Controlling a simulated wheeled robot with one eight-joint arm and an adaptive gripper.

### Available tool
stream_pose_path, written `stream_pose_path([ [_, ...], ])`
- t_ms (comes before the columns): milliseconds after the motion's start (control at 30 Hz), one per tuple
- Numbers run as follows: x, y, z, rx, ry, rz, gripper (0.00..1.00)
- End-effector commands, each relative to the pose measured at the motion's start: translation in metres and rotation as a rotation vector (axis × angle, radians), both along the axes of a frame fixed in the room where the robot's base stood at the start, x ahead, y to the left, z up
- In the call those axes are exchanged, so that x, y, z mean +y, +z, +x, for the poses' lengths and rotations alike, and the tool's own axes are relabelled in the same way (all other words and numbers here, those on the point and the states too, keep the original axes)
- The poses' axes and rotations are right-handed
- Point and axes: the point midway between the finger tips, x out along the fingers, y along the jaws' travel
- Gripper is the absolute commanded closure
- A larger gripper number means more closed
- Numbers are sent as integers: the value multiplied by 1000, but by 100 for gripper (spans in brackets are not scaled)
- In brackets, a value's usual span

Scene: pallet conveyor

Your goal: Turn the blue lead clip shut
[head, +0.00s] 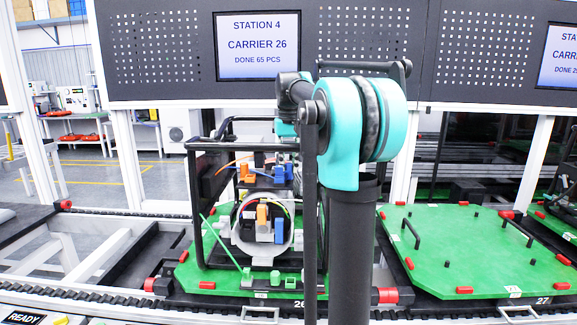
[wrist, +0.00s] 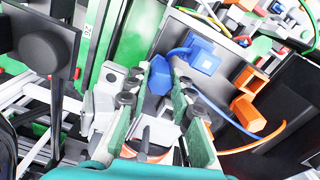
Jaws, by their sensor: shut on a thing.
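In the wrist view my gripper (wrist: 160,88) has its two green-padded fingers closed around a small blue piece (wrist: 159,75), which appears to be the blue lead clip. A blue lead curves from near this piece toward a square blue block (wrist: 204,58) on a grey panel. The fingers partly cover the clip, so how far it is turned cannot be told. In the head view blue parts (head: 279,231) show on the fixture on the pallet, but my arm hides my gripper there.
An orange block (wrist: 249,114) with an orange lead sits to the right of my gripper. The fixture's black frame (head: 192,210) stands on a green pallet (head: 187,278) on the conveyor. Another green pallet (head: 470,262) with black handles lies to the right.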

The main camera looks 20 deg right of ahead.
Motion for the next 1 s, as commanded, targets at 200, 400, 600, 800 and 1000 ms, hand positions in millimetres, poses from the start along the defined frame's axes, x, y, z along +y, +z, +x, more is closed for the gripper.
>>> stream_pose_path([
  [200,0,0,0,-1,152,0,100],
  [400,0,0,0,-1,244,0,100],
  [600,0,0,0,-1,289,0,100],
  [800,0,0,0,-1,302,0,100],
  [1000,0,0,0,-1,302,0,100],
])
